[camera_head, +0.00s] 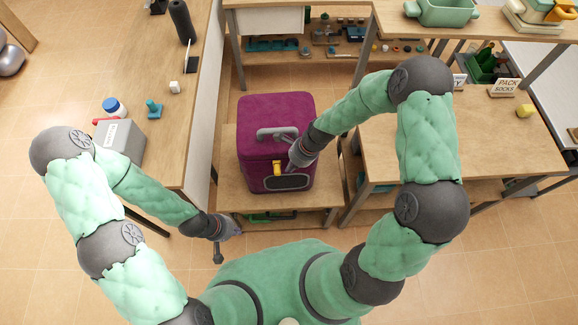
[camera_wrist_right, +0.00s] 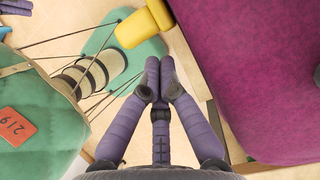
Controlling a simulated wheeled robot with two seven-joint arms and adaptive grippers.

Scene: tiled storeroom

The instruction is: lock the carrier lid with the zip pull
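The carrier (camera_head: 250,128) is a maroon, box-shaped case with a closed-looking lid, a grey top handle (camera_head: 272,132) and a dark front panel (camera_head: 287,182). A yellow zip pull (camera_head: 277,168) is at its upper front. My right gripper (camera_head: 293,160) is by the carrier's front, just right of the zip pull; the head view does not show whether they touch. In the right wrist view its purple fingers (camera_wrist_right: 160,78) are together with nothing visible between them, and the carrier (camera_wrist_right: 250,70) fills the right side. My left gripper (camera_head: 228,232) hangs low, left of the carrier's table, apart from it; its fingers are unclear.
The carrier stands on a small wooden table (camera_head: 232,196). A long bench (camera_head: 190,95) on the left holds a grey box (camera_head: 122,140) and a blue-and-white jar (camera_head: 114,107). Another table (camera_head: 500,140) stands at the right. A shelf (camera_head: 340,50) is behind. Tiled floor is open in front.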

